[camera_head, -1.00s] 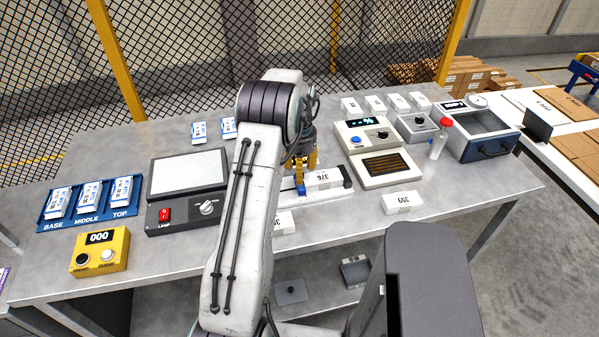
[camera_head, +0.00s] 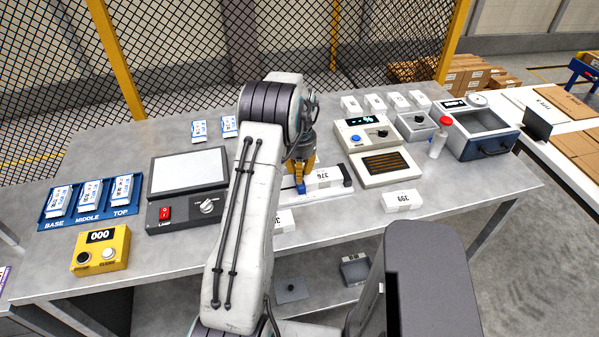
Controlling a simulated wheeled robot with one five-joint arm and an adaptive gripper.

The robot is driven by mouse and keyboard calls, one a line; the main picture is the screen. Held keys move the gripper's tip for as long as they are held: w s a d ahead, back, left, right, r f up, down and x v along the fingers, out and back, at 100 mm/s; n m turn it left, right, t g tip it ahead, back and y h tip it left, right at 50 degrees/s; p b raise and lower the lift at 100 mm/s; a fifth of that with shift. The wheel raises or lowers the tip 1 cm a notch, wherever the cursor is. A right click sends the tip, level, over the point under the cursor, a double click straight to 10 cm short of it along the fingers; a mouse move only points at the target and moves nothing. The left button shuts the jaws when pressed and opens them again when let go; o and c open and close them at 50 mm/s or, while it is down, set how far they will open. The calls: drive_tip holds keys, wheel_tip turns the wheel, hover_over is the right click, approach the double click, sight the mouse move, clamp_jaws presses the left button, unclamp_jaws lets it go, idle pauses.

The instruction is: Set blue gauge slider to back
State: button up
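The blue gauge slider (camera_head: 301,188) shows as a small blue piece at the front of a pale gauge base (camera_head: 325,195). A white box marked 376 (camera_head: 324,178) sits on the gauge, with a dark block (camera_head: 346,174) at its right end. My gripper (camera_head: 299,175), with yellow fingers, points down right at the blue slider, at the left end of the box. My arm hides the left part of the gauge. The fingers overlap the slider in the picture, and I cannot tell whether they are closed on it.
A white box marked 399 (camera_head: 402,201) lies right of the gauge. A cream control unit (camera_head: 365,135) stands behind it. A lamp panel (camera_head: 187,188) is at left, with a yellow counter box (camera_head: 101,250) and a blue tray (camera_head: 90,221) beyond. Another white box (camera_head: 284,221) is partly behind my arm.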

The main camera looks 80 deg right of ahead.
clamp_jaws()
drive_tip(key=w, duration=0.1)
drive_tip(key=w+a+b, duration=0.1)
drive_tip(key=w, duration=0.1)
drive_tip(key=w+a, duration=0.1)
drive_tip(key=shift+w+f+b, duration=0.1)
drive_tip(key=shift+w+b, duration=0.05)
drive_tip(key=shift+b, duration=0.25)
drive_tip(key=o, duration=0.6)
unclamp_jaws()
drive_tip(key=shift+w, duration=0.1)
drive_tip(key=shift+o, duration=0.6)
drive_tip(key=shift+d, duration=0.1)
